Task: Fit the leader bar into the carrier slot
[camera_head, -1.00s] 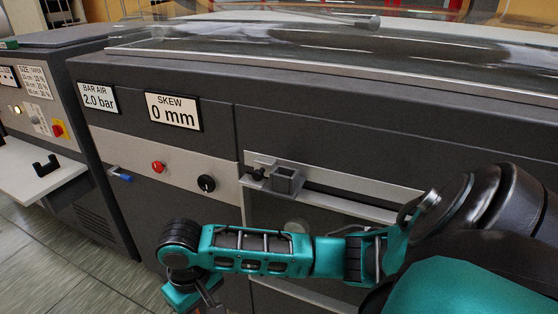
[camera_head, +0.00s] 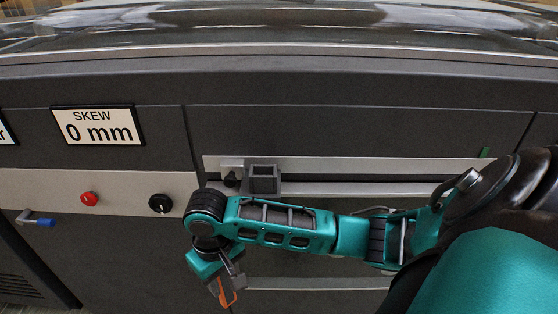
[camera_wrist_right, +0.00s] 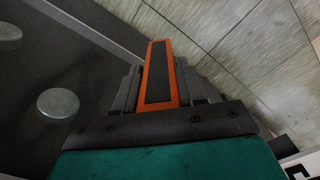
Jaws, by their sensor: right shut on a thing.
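My right gripper (camera_head: 228,278) hangs low in the head view, below and left of the grey bracket, pointing down. It is shut on an orange-edged dark bar (camera_wrist_right: 160,72), which stands between the grey fingers in the right wrist view. Its orange end (camera_head: 226,293) shows in the head view. I cannot tell for sure that this is the leader bar. The grey bracket (camera_head: 263,178) with a square opening on top, which looks like the carrier, sits at the left end of a pale rail (camera_head: 350,170). The gripper is apart from it. My left gripper is not in view.
The dark machine front carries a sign (camera_head: 97,126) reading SKEW 0 mm, a red button (camera_head: 89,199), a black knob (camera_head: 160,203) and a blue-tipped lever (camera_head: 40,221). My right forearm crosses just below the bracket. Tiled floor (camera_wrist_right: 240,30) shows in the wrist view.

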